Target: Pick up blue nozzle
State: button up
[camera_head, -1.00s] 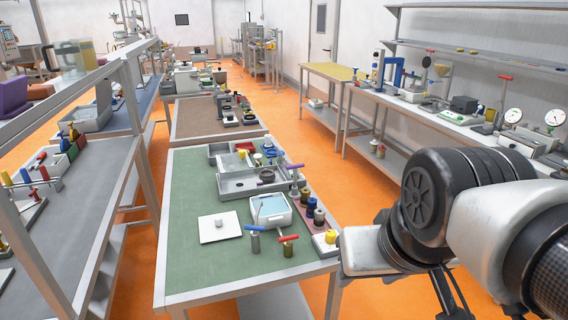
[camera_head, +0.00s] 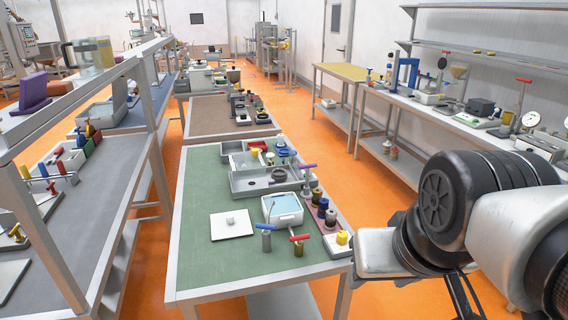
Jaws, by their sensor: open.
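I cannot tell for certain which thing is the blue nozzle. A small blue-topped part (camera_head: 284,151) stands at the back right of the grey tray (camera_head: 243,184) on the green-topped table. A dark blue round part (camera_head: 323,204) stands in the row along the table's right edge. A blue T-handled tool (camera_head: 265,229) stands nearer the front, beside a red-handled one (camera_head: 298,241). My arm shows at the lower right, to the right of the table and apart from all these parts. My gripper's fingertips cannot be made out.
The green table (camera_head: 205,270) also holds a white plate (camera_head: 231,224) and a white box with a blue top (camera_head: 283,209). Its front left is clear. A grey shelf unit (camera_head: 95,215) stands on the left, a long bench (camera_head: 440,118) on the right. Orange floor lies between.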

aim_at(323, 202)
jog(key=i+l+u, duration=0.5)
jog(key=i+l, duration=0.3)
jog(key=l, duration=0.15)
